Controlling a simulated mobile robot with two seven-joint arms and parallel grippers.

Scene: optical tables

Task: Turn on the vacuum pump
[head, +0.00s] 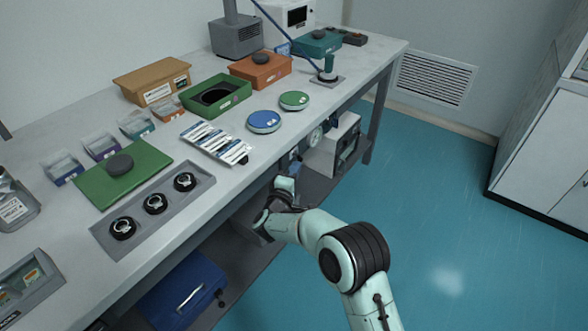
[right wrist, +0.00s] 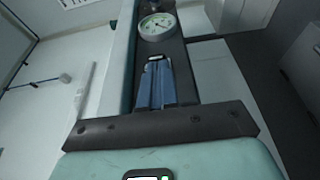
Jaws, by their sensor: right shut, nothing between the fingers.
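On the lower shelf under the bench, a round white-faced gauge (head: 315,138) sits beside blue and dark parts, partly hidden by the bench edge. This looks like the vacuum pump, but I cannot make out its switch. The gauge also shows at the top of the right wrist view (right wrist: 158,27). My right gripper (head: 287,183) is low beside the front edge of the bench, near the gauge and on its near side. It is shut and empty. My left gripper is not in view.
A white box (head: 346,135) with a dark front stands on the lower shelf beyond the gauge. A blue case (head: 180,288) lies nearer on that shelf. The benchtop (head: 225,170) above carries trays, containers and round pieces. The blue floor (head: 440,200) on the right is clear.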

